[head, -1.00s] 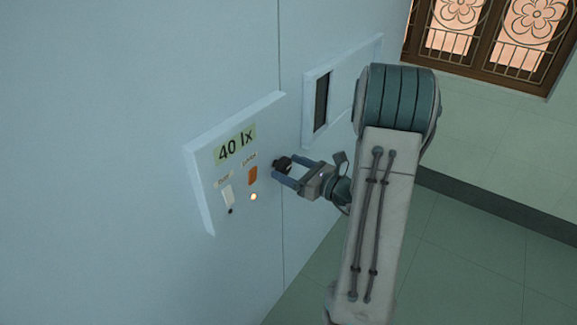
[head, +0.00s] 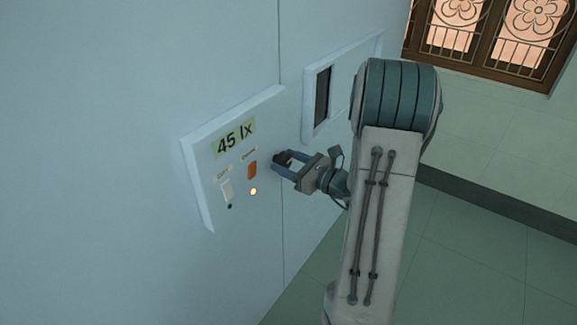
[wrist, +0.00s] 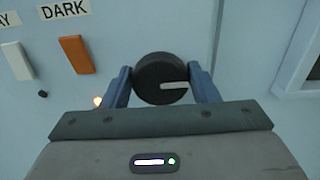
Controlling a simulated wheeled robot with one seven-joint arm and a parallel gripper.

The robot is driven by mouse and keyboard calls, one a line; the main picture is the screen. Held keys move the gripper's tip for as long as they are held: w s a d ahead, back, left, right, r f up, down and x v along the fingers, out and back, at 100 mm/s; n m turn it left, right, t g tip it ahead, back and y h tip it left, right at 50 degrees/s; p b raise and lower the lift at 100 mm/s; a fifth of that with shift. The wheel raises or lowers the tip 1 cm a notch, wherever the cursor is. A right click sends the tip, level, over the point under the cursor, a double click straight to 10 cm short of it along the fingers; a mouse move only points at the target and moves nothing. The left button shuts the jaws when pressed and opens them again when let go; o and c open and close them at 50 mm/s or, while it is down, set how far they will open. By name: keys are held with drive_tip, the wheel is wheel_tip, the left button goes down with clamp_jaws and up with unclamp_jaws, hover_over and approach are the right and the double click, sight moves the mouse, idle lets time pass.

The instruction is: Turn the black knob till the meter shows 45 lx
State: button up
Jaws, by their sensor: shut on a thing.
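The black knob (wrist: 158,77) sits on the wall panel, with a white pointer line pointing right in the wrist view. My gripper (wrist: 160,84) is shut on the knob, one blue finger on each side of it. In the head view, my gripper (head: 281,167) reaches the panel's right part, and its fingers partly hide the knob (head: 283,158). The meter (head: 234,138) is a pale green display on the panel and reads 45 lx.
An orange switch labelled DARK (wrist: 74,54) and a white switch (wrist: 17,61) are left of the knob. A small lit lamp (head: 253,191) is below the orange switch. A second panel with a dark window (head: 322,96) is on the wall to the right.

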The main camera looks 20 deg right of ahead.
drive_tip(key=shift+n+b, duration=0.3)
drive_tip(key=shift+n, duration=0.1)
drive_tip(key=o, duration=0.9)
drive_tip(key=shift+o, duration=0.2)
drive_tip(key=v, duration=1.3)
drive_tip(key=shift+s+d+b, duration=0.2)
drive_tip(key=shift+s+b, duration=0.15)
drive_tip(key=shift+b, duration=0.1)
